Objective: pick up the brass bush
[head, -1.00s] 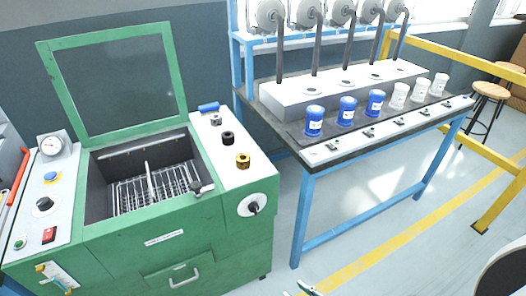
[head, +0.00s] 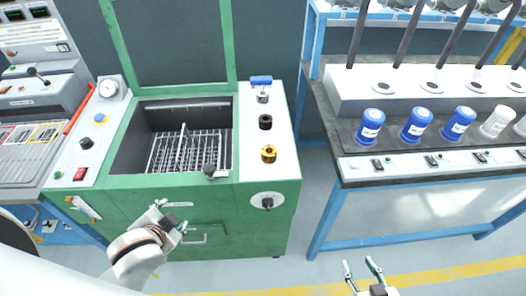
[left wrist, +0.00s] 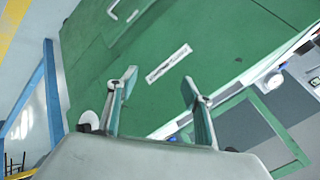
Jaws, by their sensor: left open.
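The brass bush (head: 268,153) is a short gold ring with a dark hole. It stands on the white strip at the right of the green machine's top, nearest the front of a row. A black bush (head: 265,122) stands just behind it. My left gripper (head: 173,215) is open and empty in front of the machine, below and to the left of the brass bush. In the left wrist view, its parted fingers (left wrist: 160,88) face the green front panel; the bush does not show there. My right gripper (head: 361,266) is open and empty at the bottom, over the floor.
A blue-handled piece (head: 261,88) stands behind the black bush. The machine's open basin (head: 190,135) holds a wire rack, with a raised green-framed lid behind. A blue-legged bench (head: 345,185) with blue and white jars stands to the right, across a floor gap.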

